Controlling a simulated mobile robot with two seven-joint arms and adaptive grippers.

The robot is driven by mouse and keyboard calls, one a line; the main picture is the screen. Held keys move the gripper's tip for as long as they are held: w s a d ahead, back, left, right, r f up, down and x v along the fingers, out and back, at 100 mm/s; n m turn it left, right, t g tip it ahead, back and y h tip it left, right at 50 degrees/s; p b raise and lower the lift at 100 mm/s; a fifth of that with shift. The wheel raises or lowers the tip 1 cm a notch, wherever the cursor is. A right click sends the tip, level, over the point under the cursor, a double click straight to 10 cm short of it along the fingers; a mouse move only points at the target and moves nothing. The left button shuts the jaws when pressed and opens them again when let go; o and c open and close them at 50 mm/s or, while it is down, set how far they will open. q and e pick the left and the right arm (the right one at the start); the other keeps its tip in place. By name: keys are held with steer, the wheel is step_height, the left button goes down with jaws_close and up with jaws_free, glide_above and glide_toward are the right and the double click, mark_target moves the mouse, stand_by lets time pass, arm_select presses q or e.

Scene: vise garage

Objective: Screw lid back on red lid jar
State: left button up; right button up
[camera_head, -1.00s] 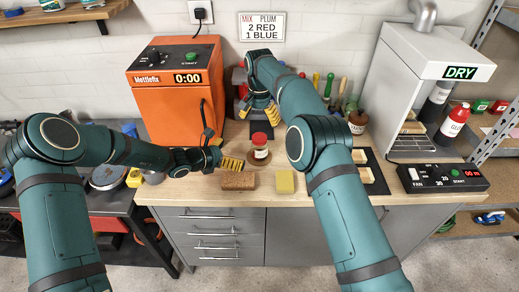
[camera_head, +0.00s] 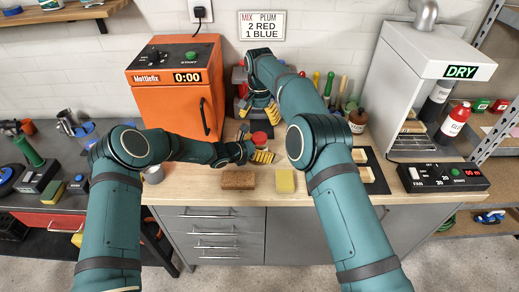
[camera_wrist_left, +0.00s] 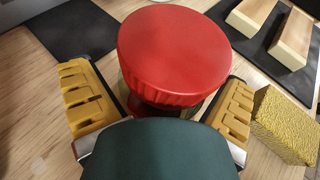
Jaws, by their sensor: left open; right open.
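The red lid (camera_head: 259,138) sits on top of the jar on the wooden workbench. In the left wrist view the red lid (camera_wrist_left: 174,55) fills the upper middle, and only a little of the jar body (camera_wrist_left: 190,108) shows beneath it. My left gripper (camera_head: 264,151) is open, with its yellow finger pads (camera_wrist_left: 160,105) on either side of the jar below the lid. A gap shows between the pads and the jar, and I cannot tell whether anything touches. My right gripper (camera_head: 258,108) is open and empty, behind and above the jar.
A brown brick (camera_head: 238,180) and a yellow sponge (camera_head: 285,181) lie near the bench's front edge. The orange oven (camera_head: 180,92) stands at the left, the white dryer hood (camera_head: 415,80) at the right. Several tools stand at the back.

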arm_select(q)
steer(key=shift+w+d, duration=0.1)
jaws_close()
arm_select(e)
steer(key=n, duration=0.6)
steer(key=shift+a+f+n, duration=0.1)
steer(key=shift+n, duration=0.3)
steer(key=n, duration=1)
steer(key=shift+n, duration=0.4)
steer(key=n, duration=0.5)
steer(key=shift+d, duration=0.2)
